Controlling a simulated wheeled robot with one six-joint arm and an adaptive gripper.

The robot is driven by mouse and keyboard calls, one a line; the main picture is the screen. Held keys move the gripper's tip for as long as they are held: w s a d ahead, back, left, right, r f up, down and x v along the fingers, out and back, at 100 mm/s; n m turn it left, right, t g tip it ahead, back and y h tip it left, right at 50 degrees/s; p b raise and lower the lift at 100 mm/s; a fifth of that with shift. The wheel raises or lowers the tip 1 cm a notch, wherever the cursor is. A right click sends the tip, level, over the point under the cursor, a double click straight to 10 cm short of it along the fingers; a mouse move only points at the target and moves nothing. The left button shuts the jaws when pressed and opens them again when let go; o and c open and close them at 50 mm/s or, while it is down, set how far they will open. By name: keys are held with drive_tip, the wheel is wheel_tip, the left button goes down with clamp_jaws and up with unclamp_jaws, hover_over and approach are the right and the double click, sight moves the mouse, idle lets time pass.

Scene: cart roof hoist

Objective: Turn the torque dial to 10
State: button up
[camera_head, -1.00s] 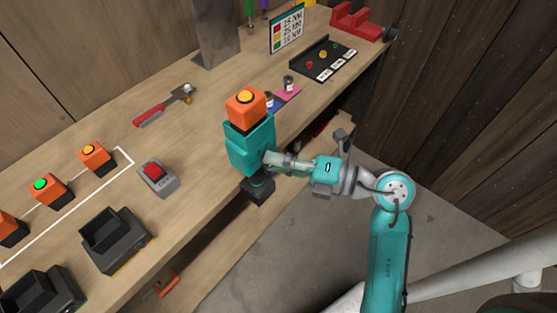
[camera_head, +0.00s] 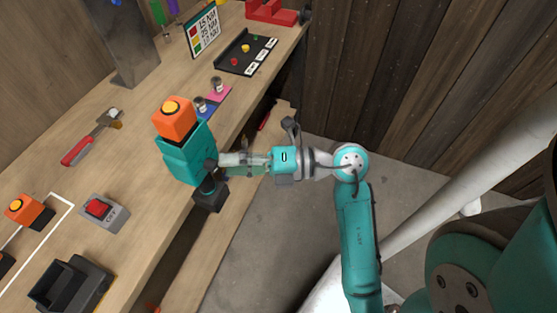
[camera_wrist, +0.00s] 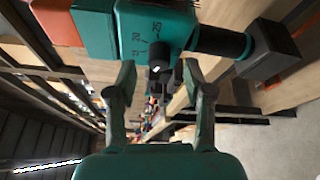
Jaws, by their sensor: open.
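A teal power tool (camera_head: 188,158) with an orange block (camera_head: 174,120) on its end stands upright at the bench's front edge, its black nose down in a dark block (camera_head: 209,196). In the wrist view, the tool body (camera_wrist: 170,22) lies sideways and carries the black torque dial (camera_wrist: 160,56). Numbers including 25 and 20 show beside the dial; the smaller ones are hard to read, and I cannot tell its setting. My gripper (camera_wrist: 158,77) is open, with one finger on each side of the dial; contact is not clear. In the head view my gripper (camera_head: 226,161) is beside the tool's right side.
A grey box with a red button (camera_head: 98,208), a black holder (camera_head: 70,284) and a red-handled tool (camera_head: 90,138) lie on the bench. A torque chart (camera_head: 202,30) and black tray (camera_head: 246,52) stand further back. Open floor lies right of the bench.

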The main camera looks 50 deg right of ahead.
drive_tip(key=v, duration=0.9)
drive_tip(key=shift+s+d, duration=0.2)
idle(0.5)
drive_tip(key=s+a+r+m+t, duration=0.5)
drive_tip(key=a+r+m+t, duration=0.1)
drive_tip(key=a+m+t, duration=0.4)
drive_tip(key=s+f+m+g+h, duration=0.4)
drive_tip(key=s+f+m+h, duration=0.1)
drive_tip(key=f+m, duration=0.4)
drive_tip(key=s+d+f+m+g+h, duration=0.1)
drive_tip(key=s+f+m+g+h, duration=0.3)
drive_tip(key=f, duration=0.7)
drive_tip(key=s+m+h, duration=0.2)
drive_tip(key=s+m, duration=0.2)
drive_tip(key=m, duration=0.1)
drive_tip(key=shift+d+m+g, duration=0.15)
drive_tip(key=shift+m+g, duration=0.15)
